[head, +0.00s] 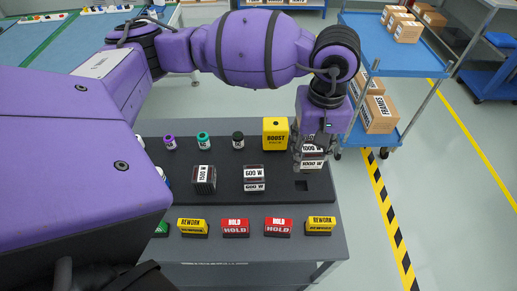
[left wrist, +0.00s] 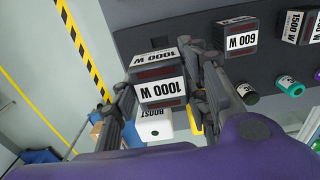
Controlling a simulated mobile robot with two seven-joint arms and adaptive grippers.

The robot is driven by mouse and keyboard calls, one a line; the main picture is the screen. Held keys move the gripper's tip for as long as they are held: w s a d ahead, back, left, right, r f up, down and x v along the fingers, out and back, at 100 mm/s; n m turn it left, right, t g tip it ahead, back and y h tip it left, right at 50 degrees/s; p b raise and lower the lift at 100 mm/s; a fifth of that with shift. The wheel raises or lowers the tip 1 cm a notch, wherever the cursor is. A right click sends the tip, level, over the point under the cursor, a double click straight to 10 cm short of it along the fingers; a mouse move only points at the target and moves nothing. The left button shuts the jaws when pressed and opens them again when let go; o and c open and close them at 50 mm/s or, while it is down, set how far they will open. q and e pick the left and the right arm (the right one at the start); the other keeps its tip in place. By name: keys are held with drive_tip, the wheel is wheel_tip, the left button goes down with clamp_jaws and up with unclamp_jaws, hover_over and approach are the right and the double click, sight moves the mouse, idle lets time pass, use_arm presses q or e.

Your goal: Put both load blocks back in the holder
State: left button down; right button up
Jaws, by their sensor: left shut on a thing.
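The 1000 W load block (head: 312,162), dark with white labels, is between the fingers of my left gripper (head: 312,150), which is shut on it. In the left wrist view the block (left wrist: 160,92) sits between both fingers. The dark holder (head: 275,190) lies on the bench, with an empty square recess (head: 301,186) just in front of the held block. The 600 W block (head: 254,174) and the 1500 W block (head: 204,176) stand on the holder to the left. I cannot tell how deep they sit. My right gripper is not in view.
Purple, teal (head: 203,140) and black small bottles stand further left. Yellow REWORK and red HOLD blocks (head: 236,227) line the front. A blue cart (head: 385,60) with cartons stands behind right.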

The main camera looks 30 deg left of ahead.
use_arm(q)
wheel_tip(320, 180, down, 2)
drive_tip(key=shift+s, duration=0.1)
drive_tip(key=shift+f+b, duration=0.4)
drive_tip(key=shift+f, duration=0.05)
drive_tip(key=shift+f+b, duration=0.55)
drive_tip(key=shift+f, duration=1.2)
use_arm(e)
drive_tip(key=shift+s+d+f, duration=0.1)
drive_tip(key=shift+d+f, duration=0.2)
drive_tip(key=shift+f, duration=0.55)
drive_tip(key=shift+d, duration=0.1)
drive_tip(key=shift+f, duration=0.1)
use_arm(q)
drive_tip(key=shift+f+b, duration=0.4)
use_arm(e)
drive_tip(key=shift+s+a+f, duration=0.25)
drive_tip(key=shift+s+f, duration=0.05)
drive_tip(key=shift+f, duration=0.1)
use_arm(q)
drive_tip(key=shift+f+b, duration=0.3)
drive_tip(key=shift+f, duration=0.25)
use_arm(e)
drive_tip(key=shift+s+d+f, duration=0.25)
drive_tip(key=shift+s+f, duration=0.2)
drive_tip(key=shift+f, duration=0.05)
